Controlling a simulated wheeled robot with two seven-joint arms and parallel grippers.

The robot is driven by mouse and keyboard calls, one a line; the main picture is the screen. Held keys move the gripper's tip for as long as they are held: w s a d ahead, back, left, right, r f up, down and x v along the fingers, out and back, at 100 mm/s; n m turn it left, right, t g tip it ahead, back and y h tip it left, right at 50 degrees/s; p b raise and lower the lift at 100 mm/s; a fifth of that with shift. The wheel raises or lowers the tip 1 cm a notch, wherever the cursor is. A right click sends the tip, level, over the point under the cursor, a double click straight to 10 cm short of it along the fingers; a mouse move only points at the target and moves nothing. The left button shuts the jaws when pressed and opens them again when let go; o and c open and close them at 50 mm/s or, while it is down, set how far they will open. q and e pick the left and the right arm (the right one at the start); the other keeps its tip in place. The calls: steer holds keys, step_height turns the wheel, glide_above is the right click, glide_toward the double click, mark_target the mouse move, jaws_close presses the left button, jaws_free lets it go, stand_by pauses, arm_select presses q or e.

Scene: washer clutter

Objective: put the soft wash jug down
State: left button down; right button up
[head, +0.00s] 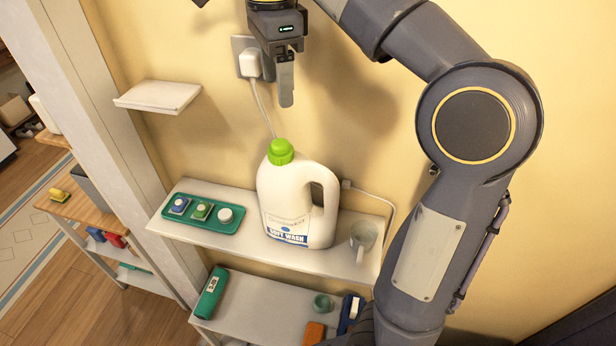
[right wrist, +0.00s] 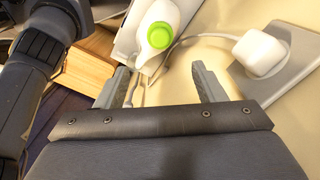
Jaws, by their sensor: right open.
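The soft wash jug (head: 288,205) is a white bottle with a green cap and a blue-and-white label. It stands upright on the upper white shelf (head: 330,258), between a green tray and a clear cup. My right gripper (head: 286,98) is above the jug, close to the wall, open and apart from it. In the right wrist view the jug (right wrist: 158,20) shows beyond the gripper (right wrist: 165,82), whose two fingers are spread with nothing between them. My left gripper is in neither view.
A green tray (head: 222,226) with small items is left of the jug, and a clear cup (head: 363,236) is at its right. A plug (head: 250,64) with a hanging cord is on the wall. A small empty shelf (head: 158,95) is at the upper left. A lower shelf (head: 262,300) holds several items.

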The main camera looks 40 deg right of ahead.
steer(key=s+a+f+n+t+y, duration=0.2)
steer(key=s+f+n, duration=0.6)
steer(key=f, duration=0.4)
steer(key=s+a+f+n+t+y, duration=0.1)
steer(key=s+a+f+n+t, duration=0.1)
steer(key=s+f+n, duration=0.7)
step_height(320, 180, down, 3)
steer(key=shift+r+n+t+y, duration=0.1)
steer(key=shift+n+t+y, duration=0.3)
steer(key=shift+n+t, duration=0.5)
step_height(320, 180, down, 4)
steer(key=b, duration=0.4)
steer(key=shift+r, duration=0.1)
